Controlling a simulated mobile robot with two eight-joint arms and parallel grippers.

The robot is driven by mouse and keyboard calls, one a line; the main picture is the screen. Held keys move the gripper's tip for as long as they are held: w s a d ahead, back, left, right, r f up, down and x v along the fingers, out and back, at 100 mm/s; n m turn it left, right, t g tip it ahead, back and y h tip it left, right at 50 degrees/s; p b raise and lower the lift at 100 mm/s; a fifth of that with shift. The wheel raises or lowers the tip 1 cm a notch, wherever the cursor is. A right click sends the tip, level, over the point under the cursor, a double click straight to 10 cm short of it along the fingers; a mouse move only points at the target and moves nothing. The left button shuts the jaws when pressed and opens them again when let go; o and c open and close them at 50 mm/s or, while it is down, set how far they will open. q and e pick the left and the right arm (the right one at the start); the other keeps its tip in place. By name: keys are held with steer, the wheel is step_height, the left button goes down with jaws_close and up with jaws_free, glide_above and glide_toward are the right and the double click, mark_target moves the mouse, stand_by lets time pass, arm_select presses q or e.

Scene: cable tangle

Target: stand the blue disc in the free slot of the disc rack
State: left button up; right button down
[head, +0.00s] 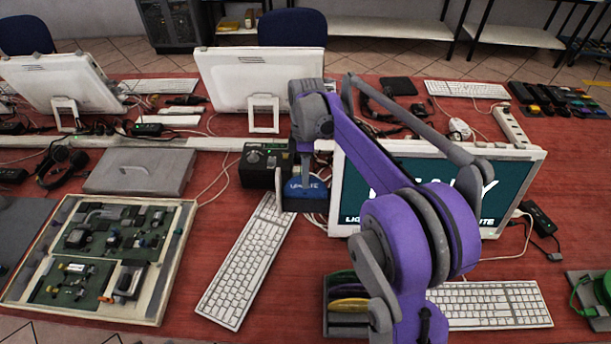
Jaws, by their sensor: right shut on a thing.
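My right gripper (301,192) is shut on the blue disc (308,186), which has pale lettering on its face. It holds the disc beside a black device, near the top end of the slanted white keyboard. Part of the disc is hidden by the gripper. The disc rack (328,318) is a dark box at the bottom centre, nearer than the disc. A yellow disc (349,304) and other dark-coloured discs show in it. My right arm covers its right side, and I cannot make out the free slot. My left gripper is not in view.
The black device (262,165) stands just left of the blue disc. A white monitor (337,200) stands to the right, partly behind my arm. White keyboards (243,262) (490,304) lie on either side of the rack. Red tabletop is bare between the slanted keyboard and the rack.

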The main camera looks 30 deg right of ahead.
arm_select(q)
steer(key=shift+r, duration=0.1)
arm_select(e)
steer(key=shift+r, duration=0.1)
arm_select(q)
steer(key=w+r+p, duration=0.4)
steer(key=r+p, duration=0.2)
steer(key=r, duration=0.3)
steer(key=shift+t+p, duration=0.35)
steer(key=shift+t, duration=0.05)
arm_select(e)
steer(key=v, duration=1.2)
steer(key=shift+w+r, duration=0.25)
steer(key=shift+r, duration=0.1)
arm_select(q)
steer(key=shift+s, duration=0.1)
arm_select(e)
steer(key=shift+s+d, duration=0.1)
steer(key=shift+d, duration=0.05)
